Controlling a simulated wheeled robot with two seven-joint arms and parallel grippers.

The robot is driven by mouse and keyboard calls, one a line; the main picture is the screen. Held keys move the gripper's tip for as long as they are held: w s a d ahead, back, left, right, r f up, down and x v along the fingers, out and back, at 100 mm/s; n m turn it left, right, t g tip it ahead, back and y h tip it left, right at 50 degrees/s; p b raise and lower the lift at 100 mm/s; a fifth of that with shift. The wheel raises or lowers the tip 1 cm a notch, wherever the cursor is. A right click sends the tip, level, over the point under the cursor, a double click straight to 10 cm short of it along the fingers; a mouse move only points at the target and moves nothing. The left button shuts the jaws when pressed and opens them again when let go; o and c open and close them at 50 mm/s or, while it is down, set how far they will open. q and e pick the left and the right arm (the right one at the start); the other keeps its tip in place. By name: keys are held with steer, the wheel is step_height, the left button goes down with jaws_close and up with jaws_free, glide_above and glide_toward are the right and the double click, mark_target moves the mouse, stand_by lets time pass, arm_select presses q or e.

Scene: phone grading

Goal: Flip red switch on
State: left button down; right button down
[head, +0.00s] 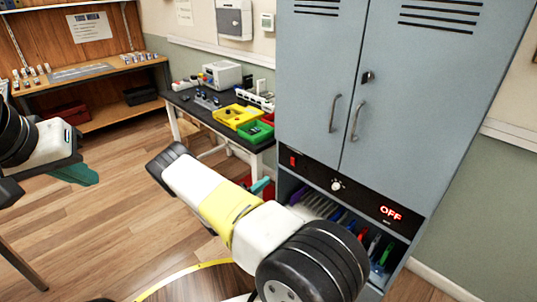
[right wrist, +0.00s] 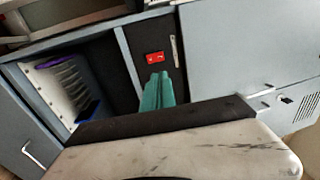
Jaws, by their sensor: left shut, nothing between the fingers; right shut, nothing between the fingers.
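The red switch (head: 293,160) sits at the left end of the black panel (head: 360,196) on the grey-blue cabinet. A red "OFF" display (head: 390,212) is lit at the panel's right end. In the right wrist view the red switch (right wrist: 154,57) shows just beyond the tips of my right gripper (right wrist: 158,76). Its teal fingers are shut and empty; I cannot tell whether they touch the panel. In the head view my right arm hides most of that gripper. My left gripper (head: 88,177) is shut and empty at the far left, away from the cabinet.
A white knob (head: 337,185) is on the panel. Below it is an open rack (head: 375,253) with several coloured slabs. A dark table (head: 215,112) with yellow (head: 235,115) and green (head: 256,131) trays stands left of the cabinet. A wooden workbench (head: 112,68) is behind.

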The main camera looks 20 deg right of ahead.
mark_target(292, 159)
steer(key=x, duration=1.4)
steer(key=shift+w+d+r+g+y, duration=0.15)
steer(key=shift+d+r+g+y, duration=0.35)
steer(key=shift+y, duration=0.2)
steer(key=r+v, duration=0.1)
steer(key=v, duration=1.3)
steer(key=shift+s+a, duration=0.2)
steer(key=shift+r, duration=0.15)
